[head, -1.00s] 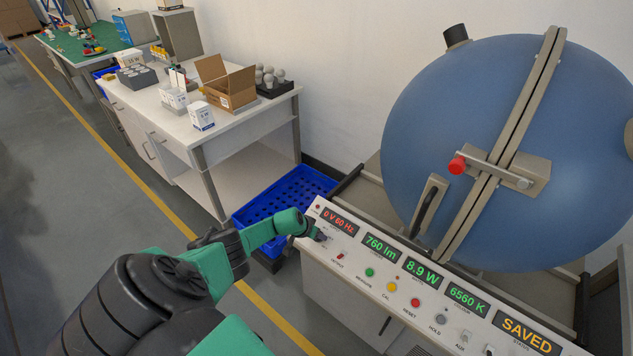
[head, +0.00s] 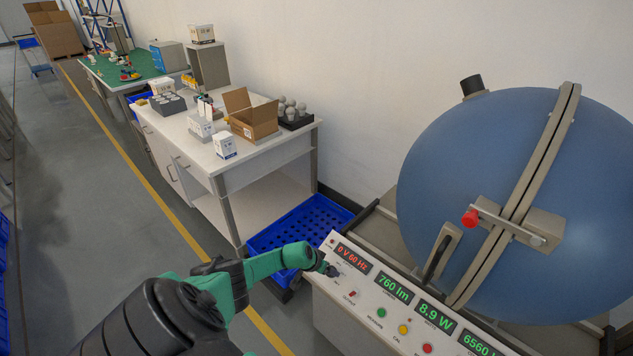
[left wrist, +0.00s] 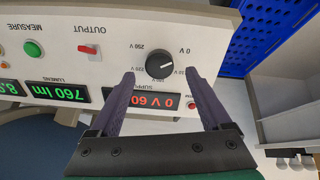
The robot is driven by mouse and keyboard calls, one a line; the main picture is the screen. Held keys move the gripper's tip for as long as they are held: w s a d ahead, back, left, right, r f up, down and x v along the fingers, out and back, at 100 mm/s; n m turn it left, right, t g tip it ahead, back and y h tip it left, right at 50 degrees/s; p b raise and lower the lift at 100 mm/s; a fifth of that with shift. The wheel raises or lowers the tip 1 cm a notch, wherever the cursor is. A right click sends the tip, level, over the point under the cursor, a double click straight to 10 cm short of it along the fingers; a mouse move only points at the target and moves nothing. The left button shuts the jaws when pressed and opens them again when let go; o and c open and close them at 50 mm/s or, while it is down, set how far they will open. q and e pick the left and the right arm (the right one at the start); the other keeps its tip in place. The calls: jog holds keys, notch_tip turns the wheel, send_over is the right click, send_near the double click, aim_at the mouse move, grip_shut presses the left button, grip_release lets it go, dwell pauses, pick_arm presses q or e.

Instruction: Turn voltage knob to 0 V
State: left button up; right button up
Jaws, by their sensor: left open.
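The voltage knob (left wrist: 160,64) is a round black knob on the white control panel, with 0 V and 250 V among the labels around it. The exact heading of its pointer is hard to tell. The supply display (head: 352,257) reads 0 V 60 Hz in red; it also shows upside down in the left wrist view (left wrist: 155,100), partly behind a finger. My left gripper (left wrist: 160,74) is open, its two fingers apart on either side of the knob with gaps visible. In the head view the gripper (head: 328,269) is over the panel's left end, hiding the knob. My right gripper is not in view.
A red output switch (left wrist: 89,50) and a green measure button (left wrist: 33,49) sit beside the knob. The large blue sphere (head: 480,190) stands behind the panel. A blue crate (head: 300,225) lies left of it, by a white bench (head: 225,170) with boxes and bulbs.

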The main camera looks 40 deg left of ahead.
pick_arm(q)
jog(key=p+v, duration=0.3)
jog(key=v, duration=0.8)
jog(key=shift+p, duration=0.3)
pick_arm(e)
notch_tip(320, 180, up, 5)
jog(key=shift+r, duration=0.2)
pick_arm(q)
jog(key=shift+f, duration=0.15)
jog(key=s+d+f+m+b, duration=0.15)
jog(key=s+f+b, duration=0.25)
jog(key=f, duration=0.6)
jog(key=s+d+f+m+b, duration=0.15)
jog(key=s+f+b, duration=0.25)
jog(key=f, duration=0.5)
jog(key=s+d+f+g+b, duration=0.1)
jog(key=s+d+f, duration=0.2)
jog(key=s+f, duration=0.2)
jog(key=s+d+f+m+g+b, duration=0.1)
jog(key=s+d+f, duration=0.3)
jog(key=s, duration=0.7)
jog(key=s+d+f+g+b, duration=0.1)
jog(key=s+d+f+g, duration=0.2)
jog(key=s+f, duration=0.4)
jog(key=shift+s+d+m+b, duration=0.3)
jog(key=shift+s+b, duration=0.1)
jog(key=shift+s, duration=0.2)
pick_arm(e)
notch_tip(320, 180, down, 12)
